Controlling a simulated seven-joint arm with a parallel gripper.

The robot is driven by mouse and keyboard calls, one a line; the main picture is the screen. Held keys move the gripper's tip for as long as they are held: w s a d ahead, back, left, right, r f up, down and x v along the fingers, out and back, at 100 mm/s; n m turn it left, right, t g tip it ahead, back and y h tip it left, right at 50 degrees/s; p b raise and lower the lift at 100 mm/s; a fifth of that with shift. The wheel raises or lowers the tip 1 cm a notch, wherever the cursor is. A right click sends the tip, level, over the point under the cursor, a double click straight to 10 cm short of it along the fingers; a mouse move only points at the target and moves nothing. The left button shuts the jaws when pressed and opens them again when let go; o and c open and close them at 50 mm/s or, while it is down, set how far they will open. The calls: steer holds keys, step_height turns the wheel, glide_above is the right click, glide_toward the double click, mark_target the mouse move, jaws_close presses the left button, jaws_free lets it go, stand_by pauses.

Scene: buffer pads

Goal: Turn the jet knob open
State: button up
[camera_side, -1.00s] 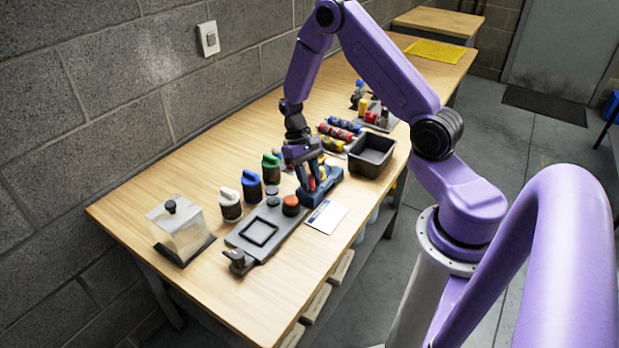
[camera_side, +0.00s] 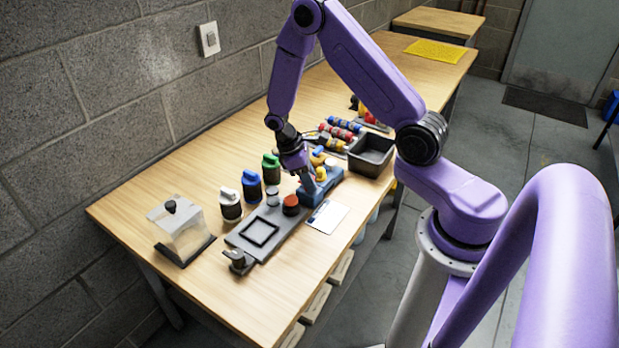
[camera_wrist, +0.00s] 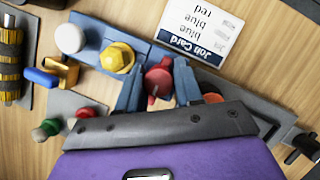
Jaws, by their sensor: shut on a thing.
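A blue block (camera_side: 331,181) sits on the table, with a yellow knob (camera_wrist: 117,57), a white round knob (camera_wrist: 70,38) and a red knob (camera_wrist: 158,79) along it in the wrist view. No label shows which is the jet knob. My gripper (camera_wrist: 157,88) has one finger on each side of the red knob and is shut on it. The knob's raised grip stands between the fingertips. In the side view my gripper (camera_side: 309,185) is down at the near end of the block, and the red knob is hidden there.
A grey plate (camera_side: 240,241) with a red button (camera_side: 291,203) lies just left of the block. A job card (camera_side: 327,216) lies in front. Bottles with white, blue and green caps (camera_side: 270,160) stand behind. A dark bin (camera_side: 370,153) is to the right.

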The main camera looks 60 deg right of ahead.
steer(key=shift+o, duration=0.3)
steer(key=shift+d+n+h, duration=0.15)
steer(key=shift+n+h, duration=0.15)
steer(key=shift+n, duration=0.7)
steer(key=shift+t, duration=0.3)
steer(key=shift+w+d+n, duration=0.1)
steer(key=shift+d+n, duration=0.05)
steer(key=shift+n, duration=0.15)
steer(key=o, duration=0.9)
steer(key=shift+a+r, duration=0.2)
steer(key=v, duration=1.7)
